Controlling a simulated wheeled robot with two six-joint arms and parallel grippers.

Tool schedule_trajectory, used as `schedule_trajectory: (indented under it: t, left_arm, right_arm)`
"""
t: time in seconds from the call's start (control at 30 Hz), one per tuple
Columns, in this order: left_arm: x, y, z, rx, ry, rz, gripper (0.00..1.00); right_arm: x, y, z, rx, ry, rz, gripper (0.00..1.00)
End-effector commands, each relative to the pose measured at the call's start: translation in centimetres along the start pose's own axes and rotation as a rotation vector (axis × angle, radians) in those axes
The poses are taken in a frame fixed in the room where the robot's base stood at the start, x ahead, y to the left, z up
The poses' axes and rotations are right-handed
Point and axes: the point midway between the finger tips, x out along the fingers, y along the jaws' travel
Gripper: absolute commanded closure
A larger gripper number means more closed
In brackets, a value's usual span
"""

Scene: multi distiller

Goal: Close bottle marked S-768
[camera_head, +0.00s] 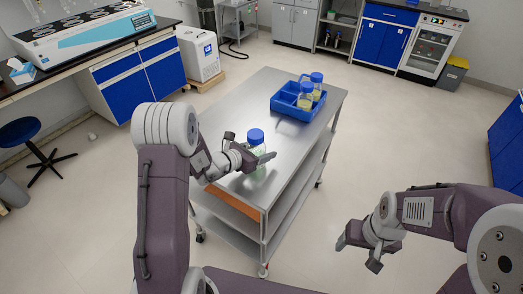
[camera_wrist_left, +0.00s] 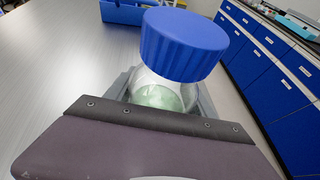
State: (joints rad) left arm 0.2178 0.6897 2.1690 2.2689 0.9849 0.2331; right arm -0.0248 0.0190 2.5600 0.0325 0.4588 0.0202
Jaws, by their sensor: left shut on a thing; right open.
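A clear bottle with a blue cap (camera_head: 256,136) and pale green contents stands at the near end of the steel cart (camera_head: 292,105). My left gripper (camera_head: 259,160) is shut on this bottle. In the left wrist view the bottle's blue cap (camera_wrist_left: 183,44) sits on top of the bottle (camera_wrist_left: 165,92), looking tilted; whether it is screwed tight I cannot tell. I cannot read any S-768 marking. My right gripper (camera_head: 357,252) is open and empty, off to the right of the cart over the floor. The gripper's mount hides the bottle's lower part in the wrist view.
The cart top between rack and held bottle is clear. A blue-fronted bench (camera_head: 140,80) stands at the left, cabinets (camera_head: 385,38) at the back. Open floor lies right of the cart.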

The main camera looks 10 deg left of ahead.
Motion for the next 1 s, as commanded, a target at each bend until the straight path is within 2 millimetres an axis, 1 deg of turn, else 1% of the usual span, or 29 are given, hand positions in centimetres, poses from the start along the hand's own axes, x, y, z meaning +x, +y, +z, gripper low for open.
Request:
schedule_trajectory:
  t: [0.17, 0.2, 0.27, 0.53, 0.63, 0.67, 0.77, 1.0]
  left_arm:
    - [0.1, 0.0, -0.3, 0.001, -0.002, 0.0, 1.0]
    - [0.1, 0.0, -0.3, 0.0, 0.0, 0.0, 0.32]
    - [0.1, 0.0, -0.2, 0.0, 0.0, 0.0, 0.16]
    - [0.1, 0.0, -0.2, 0.0, 0.001, 0.0, 0.16]
    - [-0.2, 0.0, 0.4, 0.0, 0.001, 0.0, 0.16]
    - [-0.4, 0.1, 0.1, -0.001, 0.0, 0.002, 0.16]
    - [-2.2, 0.2, 0.1, -0.001, 0.001, 0.005, 0.16]
    - [-8.0, 0.2, 0.1, -0.001, -0.001, 0.006, 0.16]
  right_arm:
    - [0.5, 0.0, 0.1, 0.0, 0.0, 0.0, 0.28]
    - [0.4, 0.0, 0.0, 0.0, 0.0, 0.0, 0.28]
    - [0.3, 0.0, 0.0, 0.0, 0.0, 0.0, 0.28]
    - [0.3, 0.0, 0.0, 0.0, 0.0, 0.0, 0.28]
    - [-0.4, 0.0, 0.0, 0.0, 0.0, 0.0, 0.28]
    - [-0.1, 0.0, 0.0, 0.0, 0.0, 0.0, 0.28]
    - [0.0, 0.0, 0.0, 0.0, 0.0, 0.0, 0.28]
    - [-0.2, 0.0, 0.0, 0.0, 0.0, 0.0, 0.28]
